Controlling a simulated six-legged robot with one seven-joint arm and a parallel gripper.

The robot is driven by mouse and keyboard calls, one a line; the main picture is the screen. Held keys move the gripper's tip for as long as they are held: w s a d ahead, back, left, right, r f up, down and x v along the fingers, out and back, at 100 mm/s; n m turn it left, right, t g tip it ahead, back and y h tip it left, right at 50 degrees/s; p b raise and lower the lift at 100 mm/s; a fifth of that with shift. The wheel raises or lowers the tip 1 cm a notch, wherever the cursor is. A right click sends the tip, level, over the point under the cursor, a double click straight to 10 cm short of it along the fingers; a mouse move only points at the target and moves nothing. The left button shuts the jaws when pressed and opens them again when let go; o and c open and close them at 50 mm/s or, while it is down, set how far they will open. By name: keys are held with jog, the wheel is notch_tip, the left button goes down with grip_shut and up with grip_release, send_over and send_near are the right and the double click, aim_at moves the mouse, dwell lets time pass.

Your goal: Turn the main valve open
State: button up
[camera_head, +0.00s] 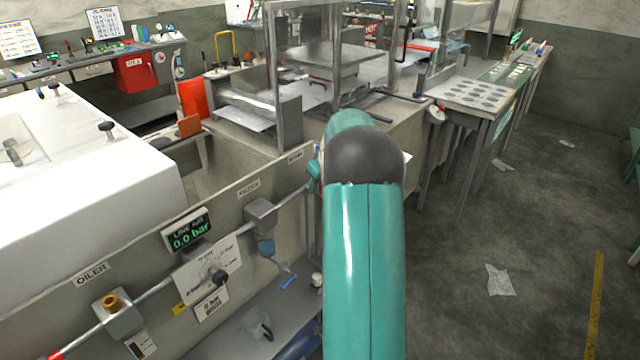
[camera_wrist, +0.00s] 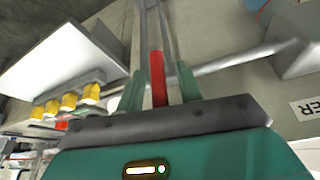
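In the wrist view, a red lever (camera_wrist: 158,78), apparently the main valve's handle, lies between the fingers of my gripper (camera_wrist: 155,50). The fingers are apart, with a gap showing on each side of the red lever; I cannot tell whether the tips touch anything. A grey pipe (camera_wrist: 225,63) runs across beyond them. The display (camera_head: 188,233) reads LINE AIR 0.0 bar.
Along the pipe in the head view are the oiler (camera_head: 118,312), a regulator with a black knob (camera_head: 217,277) and the filter block (camera_head: 261,213). A grey shelf (camera_head: 225,340) lies below. A white machine cover (camera_head: 80,190) is at left. Open floor (camera_head: 530,230) is at right.

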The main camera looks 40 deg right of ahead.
jog(key=shift+c, duration=0.3)
grip_shut()
